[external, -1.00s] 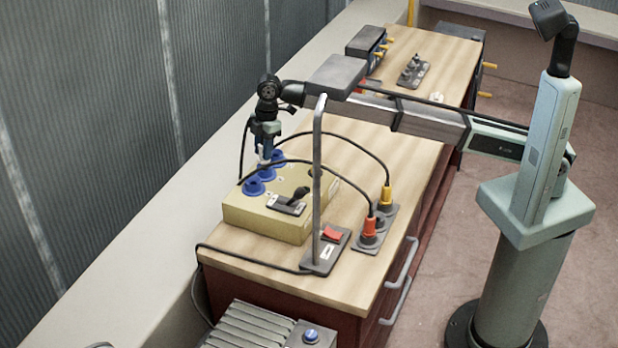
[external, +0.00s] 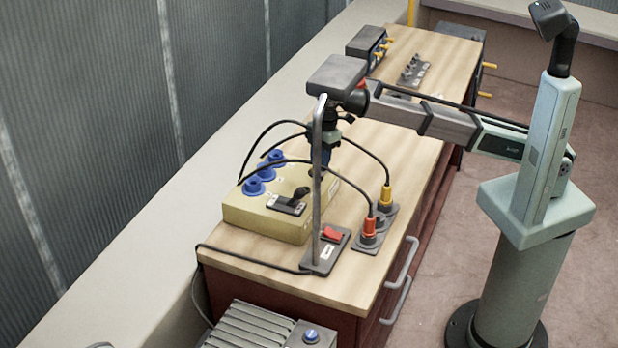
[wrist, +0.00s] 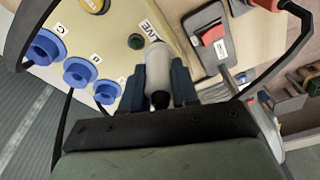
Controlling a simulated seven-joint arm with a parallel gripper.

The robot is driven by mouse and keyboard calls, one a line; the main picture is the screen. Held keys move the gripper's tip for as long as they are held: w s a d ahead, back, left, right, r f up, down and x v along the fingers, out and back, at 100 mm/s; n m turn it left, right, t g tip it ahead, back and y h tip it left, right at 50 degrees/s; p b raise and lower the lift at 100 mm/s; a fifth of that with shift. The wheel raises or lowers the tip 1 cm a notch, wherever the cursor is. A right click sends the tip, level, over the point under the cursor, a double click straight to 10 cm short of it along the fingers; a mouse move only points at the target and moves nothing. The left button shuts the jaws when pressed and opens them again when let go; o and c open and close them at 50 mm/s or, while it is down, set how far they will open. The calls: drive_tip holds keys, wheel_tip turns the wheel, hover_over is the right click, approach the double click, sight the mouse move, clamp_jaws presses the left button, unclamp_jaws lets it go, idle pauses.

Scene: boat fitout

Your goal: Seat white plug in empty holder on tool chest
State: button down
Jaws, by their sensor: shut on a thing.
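The white plug (wrist: 157,70) is held between the blue fingers of my gripper (wrist: 160,82) in the wrist view. In the external view my gripper (external: 321,152) is above the far right part of the beige box, largely behind the metal post, and the plug is hard to make out. Grey holders stand on the wooden chest top (external: 345,276) right of the box. One bears a yellow plug (external: 386,195), another a red plug (external: 369,227). I cannot tell clearly which holder is empty.
The beige box (external: 262,217) has blue sockets (external: 253,186) lettered in the wrist view and a black lever switch (external: 290,201). A metal post (external: 317,200) rises beside a red switch (external: 333,234). Black cables arch over the box. The chest's front right top is clear.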

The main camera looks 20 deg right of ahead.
drive_tip(key=s+d+f, duration=0.8)
drive_tip(key=s+d, duration=0.3)
drive_tip(key=d, duration=0.3)
drive_tip(key=shift+s+f, duration=0.1)
drive_tip(key=shift+f, duration=2.1)
idle(1.8)
drive_tip(key=c, duration=0.8)
unclamp_jaws()
drive_tip(key=r, duration=0.4)
drive_tip(key=d+r, duration=0.1)
drive_tip(key=r, duration=0.4)
drive_tip(key=d+r, duration=0.1)
drive_tip(key=r, duration=0.3)
drive_tip(key=shift+w+r, duration=0.35)
drive_tip(key=shift+w, duration=0.05)
